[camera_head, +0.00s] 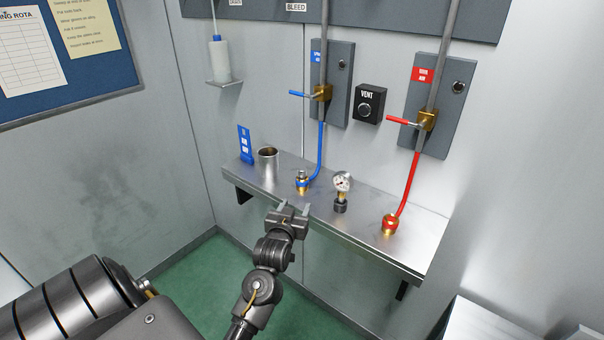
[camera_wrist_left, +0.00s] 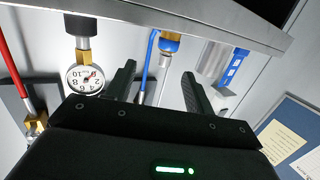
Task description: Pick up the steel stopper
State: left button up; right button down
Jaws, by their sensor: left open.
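A small steel-coloured piece, which may be the steel stopper (camera_head: 301,174), shows at the brass fitting with a blue band (camera_head: 302,184) on the metal shelf. My left gripper (camera_head: 294,208) is open and empty, just in front of the shelf's front edge and below that fitting in the picture. Its two fingers also show apart in the left wrist view (camera_wrist_left: 158,74). My right gripper is not in view.
The shelf (camera_head: 350,228) also holds a steel cup (camera_head: 268,160), a blue sign (camera_head: 245,144), a pressure gauge (camera_head: 342,184) and a red-banded brass fitting (camera_head: 391,224). Blue (camera_head: 321,145) and red (camera_head: 409,185) hoses rise to wall valves. The gauge stands close to the right of the blue-banded fitting.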

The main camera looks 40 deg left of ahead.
aim_at(301, 175)
pick_arm(q)
jog(key=shift+n+y, duration=0.6)
jog(key=shift+y, duration=0.2)
jog(key=w+a, duration=0.1)
jog(key=w, duration=0.1)
jog(key=w+a+r+p, duration=0.1)
jog(key=w+a, duration=0.1)
jog(key=w+a+r, duration=0.1)
jog(key=w+a, duration=0.1)
jog(key=shift+r, duration=0.2)
jog(key=shift+w+a+f, duration=0.1)
jog(key=shift+w, duration=0.25)
jog(key=shift+w+a+r+p, duration=0.1)
jog(key=shift+w+r+p, duration=0.15)
jog(key=shift+p, duration=0.4)
jog(key=p+x, duration=0.1)
jog(key=x, duration=0.2)
jog(key=shift+w+f+p, duration=0.25)
jog(key=shift+w+p, duration=0.05)
jog(key=shift+p, duration=0.05)
jog(key=shift+w+a+f, duration=0.15)
jog(key=shift+w+a, duration=0.05)
jog(key=shift+w, duration=0.3)
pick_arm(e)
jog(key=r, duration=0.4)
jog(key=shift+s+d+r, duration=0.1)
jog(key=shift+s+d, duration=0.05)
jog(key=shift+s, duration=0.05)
